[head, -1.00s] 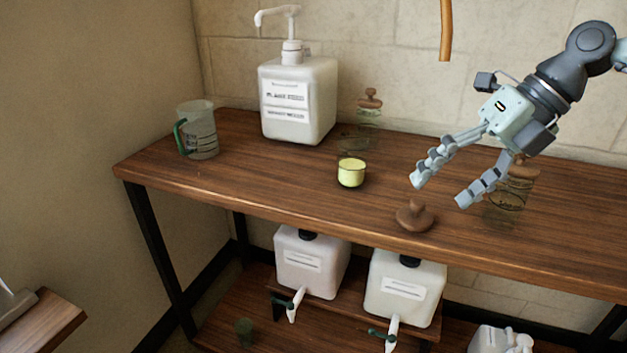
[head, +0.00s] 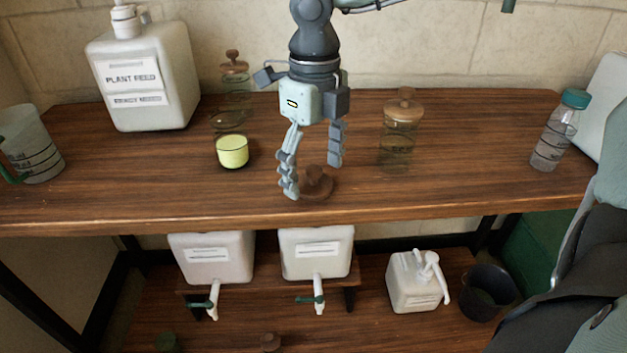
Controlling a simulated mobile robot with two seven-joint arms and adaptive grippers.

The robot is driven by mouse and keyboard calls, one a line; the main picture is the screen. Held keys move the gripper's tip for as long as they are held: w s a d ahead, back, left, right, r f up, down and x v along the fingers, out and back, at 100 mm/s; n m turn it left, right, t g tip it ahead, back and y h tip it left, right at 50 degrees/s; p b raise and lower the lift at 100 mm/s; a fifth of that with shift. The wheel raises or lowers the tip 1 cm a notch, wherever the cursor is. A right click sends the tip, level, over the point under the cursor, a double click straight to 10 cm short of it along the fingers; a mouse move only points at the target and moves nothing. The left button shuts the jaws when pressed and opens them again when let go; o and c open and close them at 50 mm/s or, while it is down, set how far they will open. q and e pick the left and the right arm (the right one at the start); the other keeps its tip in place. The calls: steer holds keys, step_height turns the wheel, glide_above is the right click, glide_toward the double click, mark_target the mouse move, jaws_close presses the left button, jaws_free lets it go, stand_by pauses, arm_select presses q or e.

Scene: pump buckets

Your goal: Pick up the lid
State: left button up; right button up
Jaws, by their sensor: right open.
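A round brown wooden lid with a knob (head: 318,187) lies on the wooden table near its front edge, in the head view. My right gripper (head: 313,176) points down over it, open and empty. Its left finger is at the lid's left edge in the picture and its right finger is above and behind the lid's right side. I cannot tell whether a finger touches the lid. Two glass jars with wooden lids stand farther back, one left (head: 236,92) and one right (head: 398,145) of the gripper. My left gripper is not in view.
A small glass with yellow-green contents (head: 232,152) stands left of the gripper. A white pump bottle (head: 145,85) and a measuring jug (head: 32,145) are at the left, a clear bottle with a teal cap (head: 550,140) at the right. White containers stand on the shelf below.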

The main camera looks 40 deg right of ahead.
steer(key=shift+f, duration=0.2)
steer(key=c, duration=1.1)
steer(key=shift+c, duration=0.6)
steer(key=shift+s, duration=0.1)
